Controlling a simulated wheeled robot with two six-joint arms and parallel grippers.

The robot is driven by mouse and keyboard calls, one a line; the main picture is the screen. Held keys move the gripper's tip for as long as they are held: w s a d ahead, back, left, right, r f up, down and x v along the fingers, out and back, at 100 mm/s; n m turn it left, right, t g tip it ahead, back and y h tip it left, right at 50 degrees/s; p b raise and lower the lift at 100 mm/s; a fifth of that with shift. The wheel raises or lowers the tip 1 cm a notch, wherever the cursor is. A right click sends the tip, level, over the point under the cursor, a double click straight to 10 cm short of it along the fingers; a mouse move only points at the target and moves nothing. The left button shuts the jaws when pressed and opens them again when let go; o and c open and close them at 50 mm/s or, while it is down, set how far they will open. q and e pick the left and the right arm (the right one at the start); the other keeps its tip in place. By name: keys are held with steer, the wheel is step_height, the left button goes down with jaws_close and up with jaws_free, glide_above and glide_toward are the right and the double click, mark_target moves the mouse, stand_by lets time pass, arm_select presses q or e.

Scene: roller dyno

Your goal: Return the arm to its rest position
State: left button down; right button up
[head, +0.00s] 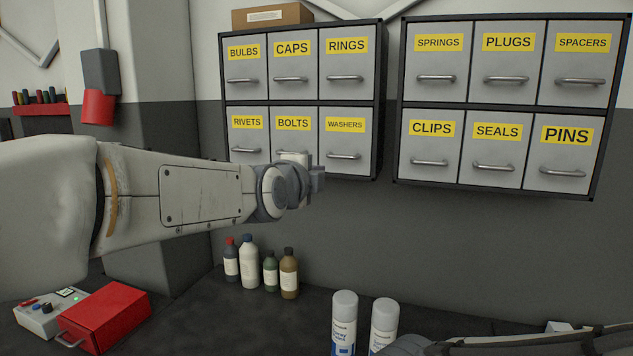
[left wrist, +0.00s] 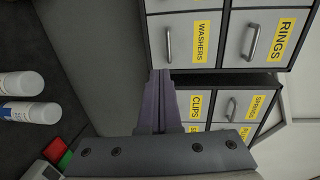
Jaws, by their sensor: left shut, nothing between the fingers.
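My left arm reaches in from the left in the head view, in front of the left drawer cabinet (head: 382,100). My left gripper (head: 317,179) is at its end, by the lower edge of that cabinet, and hides part of the BOLTS drawer (head: 293,124). In the left wrist view its fingers (left wrist: 159,85) are shut together with nothing between them. The WASHERS drawer (left wrist: 183,40) and CLIPS drawer (left wrist: 199,105) appear beyond the fingers. All visible drawers look closed. Part of my right arm shows at the lower right of the head view, its gripper out of frame.
The right cabinet (head: 400,105) hangs beside the left one. Several bottles (head: 250,262) stand on the dark bench under my left arm. Two white spray cans (head: 344,322) stand at the front. A red box (head: 108,315) and a control box (head: 45,315) sit at the lower left.

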arm_select(q)
steer(key=s+d+f+n+g, duration=0.2)
steer(key=s+f+n+g, duration=0.15)
steer(key=s+f, duration=0.45)
steer(key=s+d+f+n+g, duration=0.25)
steer(key=s+f+g, duration=0.3)
steer(key=f, duration=0.45)
steer(key=s+a+f+n+g+y, duration=0.1)
steer(key=s+a+f+n+g, duration=0.1)
steer(key=s+f, duration=0.2)
steer(key=s+a+f+n+g+y, duration=0.1)
steer(key=s+a+f+n+g, duration=0.1)
steer(key=s, duration=0.9)
steer(key=s+a+f+n+g+y, duration=0.2)
steer(key=s+a+f+n, duration=0.2)
steer(key=s+f, duration=0.3)
steer(key=shift+s+a+g, duration=0.2)
steer(key=shift+s+g, duration=0.2)
steer(key=shift+s, duration=0.05)
steer(key=shift+a, duration=0.1)
